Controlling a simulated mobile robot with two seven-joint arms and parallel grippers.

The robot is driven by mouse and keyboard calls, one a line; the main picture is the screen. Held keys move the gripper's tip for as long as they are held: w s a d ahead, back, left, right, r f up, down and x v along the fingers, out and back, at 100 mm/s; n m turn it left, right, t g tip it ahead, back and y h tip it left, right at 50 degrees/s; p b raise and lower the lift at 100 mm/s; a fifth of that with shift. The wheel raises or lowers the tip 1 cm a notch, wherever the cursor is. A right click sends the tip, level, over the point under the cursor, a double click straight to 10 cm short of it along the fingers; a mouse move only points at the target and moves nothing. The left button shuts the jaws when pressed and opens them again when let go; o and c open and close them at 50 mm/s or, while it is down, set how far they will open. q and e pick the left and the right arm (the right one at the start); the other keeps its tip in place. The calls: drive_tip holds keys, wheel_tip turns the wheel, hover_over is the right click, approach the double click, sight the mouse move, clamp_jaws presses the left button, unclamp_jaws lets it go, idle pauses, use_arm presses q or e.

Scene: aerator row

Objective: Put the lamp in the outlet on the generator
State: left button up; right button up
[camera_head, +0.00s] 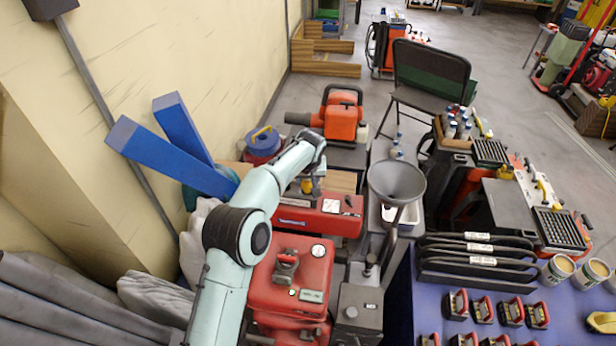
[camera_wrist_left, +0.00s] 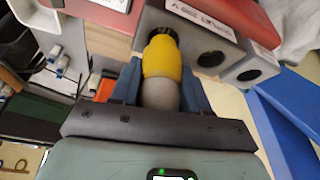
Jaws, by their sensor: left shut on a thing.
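My left gripper (camera_wrist_left: 160,85) is shut on the lamp (camera_wrist_left: 163,58), which has a yellow body and a rounded grey end between the blue-grey fingers. In the left wrist view the lamp's yellow end meets a dark round outlet (camera_wrist_left: 161,34) on a grey panel (camera_wrist_left: 200,24). I cannot tell how deep it sits. More round outlets (camera_wrist_left: 211,58) lie to the right on the panel. In the head view the lamp (camera_head: 306,186) shows as a small yellow spot below my left gripper (camera_head: 307,178), at the red generator (camera_head: 318,216). My right gripper is not in view.
An orange machine (camera_head: 341,120) stands behind, and a grey funnel (camera_head: 397,182) stands to the right. Blue beams (camera_head: 170,160) lean at the left wall. A red machine (camera_head: 290,280) is in front. A blue table (camera_head: 398,310) with several items is at the right.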

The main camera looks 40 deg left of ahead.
use_arm(q)
drive_tip(key=shift+f+b, duration=0.65)
drive_tip(key=shift+f, duration=0.55)
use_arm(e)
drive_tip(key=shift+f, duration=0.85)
use_arm(q)
drive_tip(key=o, duration=1.1)
drive_tip(key=shift+o, duration=0.2)
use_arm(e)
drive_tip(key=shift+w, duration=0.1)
use_arm(q)
drive_tip(key=shift+s+d+r, duration=0.1)
drive_tip(key=shift+d+r, duration=0.05)
drive_tip(key=shift+r, duration=0.55)
drive_tip(key=p+v, duration=0.3)
drive_tip(key=v, duration=0.9)
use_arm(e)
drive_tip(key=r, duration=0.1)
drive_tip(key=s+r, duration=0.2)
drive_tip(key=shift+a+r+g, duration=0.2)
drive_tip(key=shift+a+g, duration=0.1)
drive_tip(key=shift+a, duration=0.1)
use_arm(q)
drive_tip(key=shift+f, duration=0.1)
